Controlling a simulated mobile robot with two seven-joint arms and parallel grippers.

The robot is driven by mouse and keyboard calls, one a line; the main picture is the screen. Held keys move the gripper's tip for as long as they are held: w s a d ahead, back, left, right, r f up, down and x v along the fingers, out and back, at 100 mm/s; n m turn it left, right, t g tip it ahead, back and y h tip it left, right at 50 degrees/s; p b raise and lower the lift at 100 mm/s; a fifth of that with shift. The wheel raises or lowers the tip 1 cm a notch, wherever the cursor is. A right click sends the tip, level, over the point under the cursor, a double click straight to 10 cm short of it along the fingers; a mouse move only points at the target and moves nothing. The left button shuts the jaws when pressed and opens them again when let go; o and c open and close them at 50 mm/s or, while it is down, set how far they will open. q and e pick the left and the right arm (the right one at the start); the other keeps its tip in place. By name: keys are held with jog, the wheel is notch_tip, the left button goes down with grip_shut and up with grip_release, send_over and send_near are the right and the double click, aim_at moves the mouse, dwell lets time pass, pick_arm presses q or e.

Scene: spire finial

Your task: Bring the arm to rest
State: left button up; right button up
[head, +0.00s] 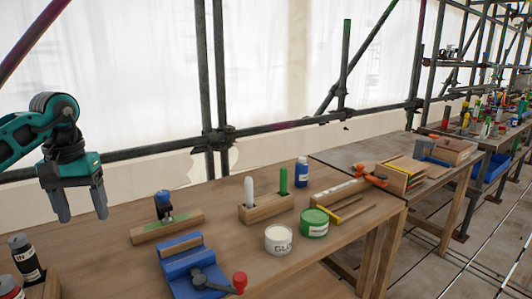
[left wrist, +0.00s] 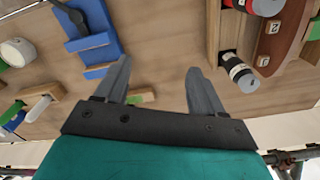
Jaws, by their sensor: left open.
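My left gripper (head: 80,204) hangs in the air over the left part of the wooden workbench (head: 235,228), pointing down. Its two fingers are apart with nothing between them. My right gripper is in neither view.
The bench holds a blue vice (head: 188,268), a white glue pot (head: 278,239), a green tin (head: 314,222), wooden blocks with upright pegs (head: 265,206) and a black bottle (head: 26,258). Scaffold poles (head: 206,85) stand behind. Another bench (head: 375,153) lies to the right.

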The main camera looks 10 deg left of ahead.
pick_arm(q)
jog(key=w+d+f+n+h, duration=0.2)
jog(key=d+f+h, duration=0.45)
jog(key=d, duration=0.75)
jog(key=s+d+f+n+t+h, duration=0.1)
jog(key=s+d+n+t+h, duration=0.1)
jog(key=d+n+h, duration=0.35)
jog(key=s+d+f+n+t+h, duration=0.1)
jog(key=d+n+t+h, duration=0.2)
jog(key=d+n, duration=0.6)
jog(key=s+d+f+n+t+h, duration=0.2)
jog(key=d+n+h, duration=0.2)
jog(key=d+n, duration=0.35)
jog(key=s+a+f+n+t+y, duration=0.1)
jog(key=a+f+n+t+y, duration=0.3)
jog(key=n, duration=0.9)
jog(key=s+a+f+n+t+y, duration=0.1)
jog(key=a+f+n+t+y, duration=0.35)
jog(key=n, duration=0.75)
jog(key=s+a+f+n+g+y, duration=0.2)
jog(key=s+f+n+y, duration=0.2)
jog(key=s+f+n, duration=0.2)
jog(key=s+a+f+n+g+y, duration=0.2)
jog(key=s+f+n+y, duration=0.2)
jog(key=f+n, duration=0.5)
jog(key=s+n, duration=0.1)
jog(key=s, duration=0.1)
jog(key=shift+s+n, duration=0.35)
jog(key=shift+n, duration=0.05)
jog(key=shift+g, duration=0.25)
